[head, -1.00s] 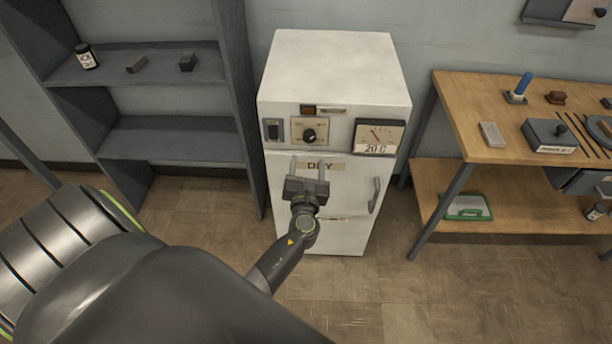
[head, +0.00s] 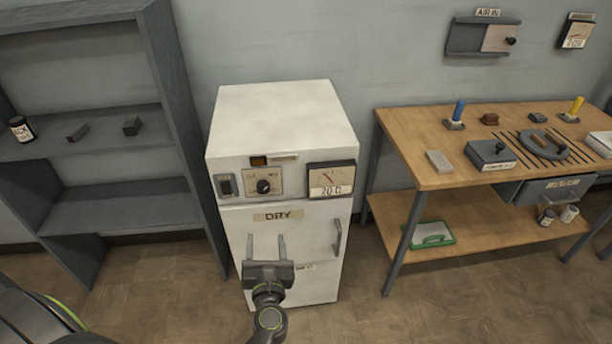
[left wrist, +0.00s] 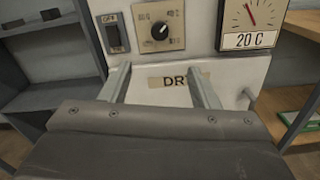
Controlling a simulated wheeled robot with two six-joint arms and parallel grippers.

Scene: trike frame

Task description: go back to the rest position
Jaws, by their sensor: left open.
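My left gripper (head: 267,248) is open, its two pale fingers apart with nothing between them. It points at the white drying cabinet (head: 282,118), in front of its door below the DRY label (head: 278,216). In the left wrist view the open fingers (left wrist: 160,85) show against the cabinet front (left wrist: 225,75), with the DRY label partly between them. I cannot tell the exact gap to the door. The cabinet door looks shut, and its handle (head: 338,237) is at the right. My right gripper is not in view.
A wooden workbench (head: 400,130) with tools stands right. Bare floor (head: 350,320) is in front.

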